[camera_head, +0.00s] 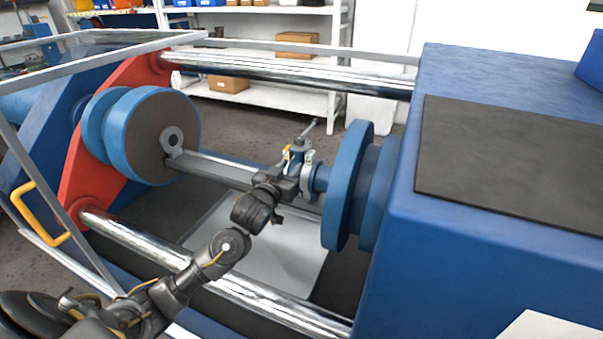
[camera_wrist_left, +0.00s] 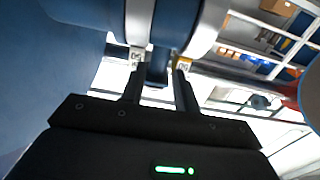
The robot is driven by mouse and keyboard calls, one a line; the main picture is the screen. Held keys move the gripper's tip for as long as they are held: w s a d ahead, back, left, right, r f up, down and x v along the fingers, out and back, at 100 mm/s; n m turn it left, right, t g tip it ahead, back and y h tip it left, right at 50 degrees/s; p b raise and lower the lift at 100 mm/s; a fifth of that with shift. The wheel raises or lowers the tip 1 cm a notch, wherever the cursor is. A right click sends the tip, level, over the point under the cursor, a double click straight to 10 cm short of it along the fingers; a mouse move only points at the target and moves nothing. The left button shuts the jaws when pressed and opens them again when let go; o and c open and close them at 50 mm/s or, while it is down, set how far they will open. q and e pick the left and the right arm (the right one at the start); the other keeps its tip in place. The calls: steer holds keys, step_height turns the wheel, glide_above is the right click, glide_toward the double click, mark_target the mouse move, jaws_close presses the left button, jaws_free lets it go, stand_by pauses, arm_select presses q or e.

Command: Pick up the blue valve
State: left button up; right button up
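The blue valve (camera_head: 303,172) is between the two round blue clamp plates of the machine, against the right plate's hub. My left gripper (camera_head: 289,168) is at the valve's near left side. In the left wrist view the fingers (camera_wrist_left: 158,75) stand apart, one on each side of the valve's blue neck (camera_wrist_left: 157,66). Narrow gaps seem to show beside the neck, so firm contact is not visible. The valve's larger body (camera_wrist_left: 177,22) fills the top of that view. My right gripper is not in view.
The right clamp plate (camera_head: 346,187) and blue machine housing (camera_head: 480,245) stand close right of the valve. The left clamp plate (camera_head: 150,135) is farther away. Polished rods run behind (camera_head: 290,70) and in front (camera_head: 260,300). A grey bar (camera_head: 215,168) lies left of the gripper.

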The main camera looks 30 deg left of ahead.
mark_target(297, 157)
arm_select(q)
steer(key=w, duration=0.4)
steer(key=shift+a+r, duration=0.15)
steer(key=shift+w, duration=0.45)
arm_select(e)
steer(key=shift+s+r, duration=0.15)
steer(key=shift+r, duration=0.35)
